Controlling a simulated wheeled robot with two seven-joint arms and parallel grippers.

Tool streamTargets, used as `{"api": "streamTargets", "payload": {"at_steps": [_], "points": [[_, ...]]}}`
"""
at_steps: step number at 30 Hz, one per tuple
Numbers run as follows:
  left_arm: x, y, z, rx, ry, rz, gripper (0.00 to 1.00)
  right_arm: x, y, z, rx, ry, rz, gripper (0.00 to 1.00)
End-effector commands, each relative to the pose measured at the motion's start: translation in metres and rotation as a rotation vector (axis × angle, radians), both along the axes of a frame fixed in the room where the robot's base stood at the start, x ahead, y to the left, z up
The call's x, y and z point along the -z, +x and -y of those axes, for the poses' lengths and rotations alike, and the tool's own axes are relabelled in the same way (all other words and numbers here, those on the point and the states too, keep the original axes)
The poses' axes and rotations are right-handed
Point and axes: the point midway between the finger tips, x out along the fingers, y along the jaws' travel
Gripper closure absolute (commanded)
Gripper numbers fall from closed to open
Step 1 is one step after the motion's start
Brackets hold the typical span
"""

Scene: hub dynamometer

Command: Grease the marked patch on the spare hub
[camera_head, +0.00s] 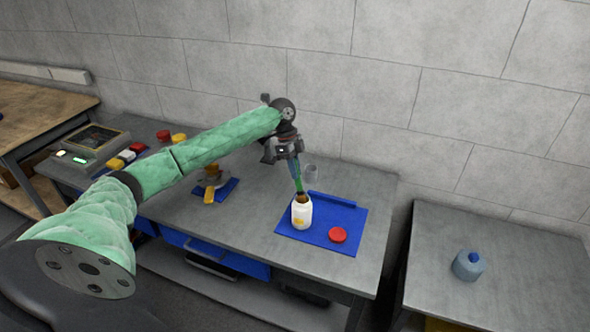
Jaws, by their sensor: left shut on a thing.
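My left gripper (294,165) is shut on a slim brush (299,186) with a green part and points it down. I cannot tell how deep the tip is in the jar. The jar stands upright on a blue mat (325,239), with a red lid (337,235) lying to its right. The marked patch cannot be made out. My right gripper is not in view.
A device with a screen (92,140) and several red and yellow items stand at the bench's left end. The bench between the mats is clear.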

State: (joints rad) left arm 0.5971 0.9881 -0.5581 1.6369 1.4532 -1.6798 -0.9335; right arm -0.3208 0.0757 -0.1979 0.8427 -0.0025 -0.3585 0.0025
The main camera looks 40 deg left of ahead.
Motion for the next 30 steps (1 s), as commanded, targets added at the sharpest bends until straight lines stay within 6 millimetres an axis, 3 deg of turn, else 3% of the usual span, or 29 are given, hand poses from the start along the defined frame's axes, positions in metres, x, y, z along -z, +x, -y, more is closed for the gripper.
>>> {"api": "streamTargets", "payload": {"at_steps": [12, 30], "points": [[0.001, 0.0, 0.0, 0.0, 0.0, -0.001, 1.0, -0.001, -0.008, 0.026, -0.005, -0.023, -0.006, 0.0], [0.002, 0.0, 0.0, 0.001, 0.0, -0.002, 1.0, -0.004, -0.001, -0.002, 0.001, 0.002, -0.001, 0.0]]}}
